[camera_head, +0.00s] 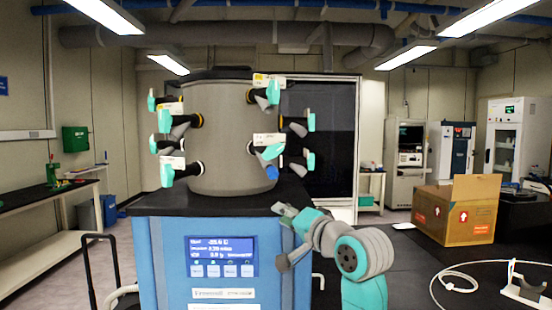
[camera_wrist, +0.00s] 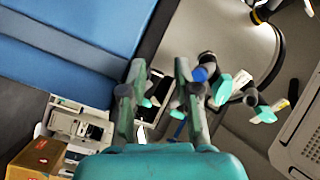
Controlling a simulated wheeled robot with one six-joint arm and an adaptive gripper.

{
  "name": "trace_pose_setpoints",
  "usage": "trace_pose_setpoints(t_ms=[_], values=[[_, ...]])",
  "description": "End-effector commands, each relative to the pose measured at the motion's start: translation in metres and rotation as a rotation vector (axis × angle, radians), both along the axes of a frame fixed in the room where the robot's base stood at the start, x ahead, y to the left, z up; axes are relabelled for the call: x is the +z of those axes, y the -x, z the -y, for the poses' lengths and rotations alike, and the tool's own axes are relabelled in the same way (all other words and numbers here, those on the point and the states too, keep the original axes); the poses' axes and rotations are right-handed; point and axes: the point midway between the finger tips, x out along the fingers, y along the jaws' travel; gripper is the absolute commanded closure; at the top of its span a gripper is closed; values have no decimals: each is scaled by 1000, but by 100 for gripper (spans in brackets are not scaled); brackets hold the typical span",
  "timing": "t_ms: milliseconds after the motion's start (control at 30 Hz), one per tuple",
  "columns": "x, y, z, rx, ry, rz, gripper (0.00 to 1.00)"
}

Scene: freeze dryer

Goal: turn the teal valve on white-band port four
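The grey drum (camera_head: 232,135) carries several ports with black stems and teal valves. The lower front valve (camera_head: 272,151) has a white label above it and a blue end (camera_head: 272,173) below. A valve with a blue end also shows in the wrist view (camera_wrist: 222,92), just right of my right finger. Port numbers are too small to read, so I cannot tell which port is four. My gripper (camera_head: 281,208) is below and right of the lower front valve, over the cabinet top's edge. In the wrist view my gripper (camera_wrist: 159,80) has its fingers apart with nothing clearly held.
Other teal valves stick out at the drum's upper front (camera_head: 272,93), left (camera_head: 166,172) and right (camera_head: 310,160). The blue cabinet (camera_head: 170,270) with a black top is under the drum. A cardboard box (camera_head: 452,215) and a white cable (camera_head: 455,278) lie on the right bench.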

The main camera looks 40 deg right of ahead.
Motion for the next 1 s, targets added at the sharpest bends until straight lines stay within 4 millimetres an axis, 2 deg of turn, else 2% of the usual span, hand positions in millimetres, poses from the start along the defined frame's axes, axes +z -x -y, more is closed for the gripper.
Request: trace_pose_setpoints(t_ms=[33, 200, 300, 400, 533, 667, 1000], values=[[24, 3, 4, -2, -1, 11, 69], [86, 18, 12, -1, -14, 17, 69], [112, 27, 15, -3, -20, 16, 69], [130, 34, 16, -3, -23, 15, 69], [140, 38, 16, -5, -25, 13, 69], [142, 31, 17, -3, -27, 11, 69], [141, -25, 20, -3, -27, 11, 69]])
